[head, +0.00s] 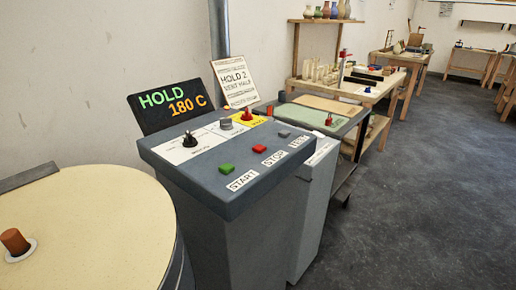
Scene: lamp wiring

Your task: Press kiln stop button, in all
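The kiln control console (215,180) is a grey cabinet with a sloped top, in the middle of the head view. The red stop button (259,148) sits on its top, above the STOP label (273,159). The green start button (227,168) is to its left, above the START label (241,180). A grey button (284,134) is to its right, above a label that seems to read VENT. The display (172,106) behind reads HOLD 180 C. My gripper is not in view.
A round cream kiln lid (90,225) with an orange-brown plug (14,241) is at the left. The console also carries a black knob (189,139) and a red knob on yellow (246,114). A sign (235,81) reads HOLD 2. Open floor (420,190) lies right.

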